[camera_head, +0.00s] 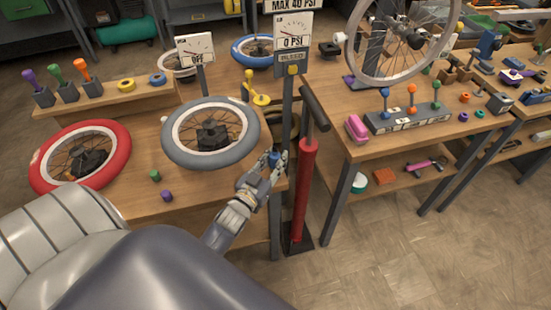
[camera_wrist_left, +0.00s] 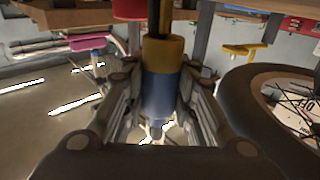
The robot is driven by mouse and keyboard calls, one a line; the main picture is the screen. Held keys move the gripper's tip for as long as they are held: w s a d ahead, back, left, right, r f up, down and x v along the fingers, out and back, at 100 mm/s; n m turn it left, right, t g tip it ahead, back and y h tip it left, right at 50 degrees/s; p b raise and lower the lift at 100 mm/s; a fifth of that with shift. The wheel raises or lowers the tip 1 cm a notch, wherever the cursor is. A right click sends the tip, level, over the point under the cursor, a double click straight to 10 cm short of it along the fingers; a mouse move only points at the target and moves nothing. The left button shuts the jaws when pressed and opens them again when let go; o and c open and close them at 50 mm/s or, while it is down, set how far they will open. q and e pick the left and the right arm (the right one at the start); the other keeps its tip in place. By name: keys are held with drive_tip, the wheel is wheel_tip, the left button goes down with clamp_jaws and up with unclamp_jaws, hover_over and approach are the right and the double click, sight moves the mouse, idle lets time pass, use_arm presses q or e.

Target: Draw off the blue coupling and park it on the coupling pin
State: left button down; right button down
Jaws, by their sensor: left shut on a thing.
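The blue coupling (camera_head: 274,157) is between the fingers of my left gripper (camera_head: 276,161), at the right edge of the left workbench. In the left wrist view the left gripper (camera_wrist_left: 160,112) is shut around the blue coupling (camera_wrist_left: 160,92). A brass-coloured collar (camera_wrist_left: 162,52) sits directly against the coupling's far end, with a dark rod or hose beyond it. A yellow stand with an upright post (camera_head: 258,97) is on the left bench behind the gripper; it may be the coupling pin. It also shows in the left wrist view (camera_wrist_left: 243,50). My right gripper is out of view.
A grey-tyred wheel (camera_head: 176,152) and a red-tyred wheel (camera_head: 45,178) lie on the left bench (camera_head: 205,190). A red floor pump (camera_head: 303,190) stands just right of the gripper. Bare floor lies at front right.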

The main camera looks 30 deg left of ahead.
use_arm(q)
drive_tip(key=shift+f+b, duration=0.8)
drive_tip(key=shift+f, duration=0.4)
drive_tip(key=c, duration=1.2)
unclamp_jaws()
drive_tip(key=s, duration=0.8)
drive_tip(key=s+d, duration=0.1)
drive_tip(key=s, duration=0.3)
drive_tip(key=shift+f, duration=0.1)
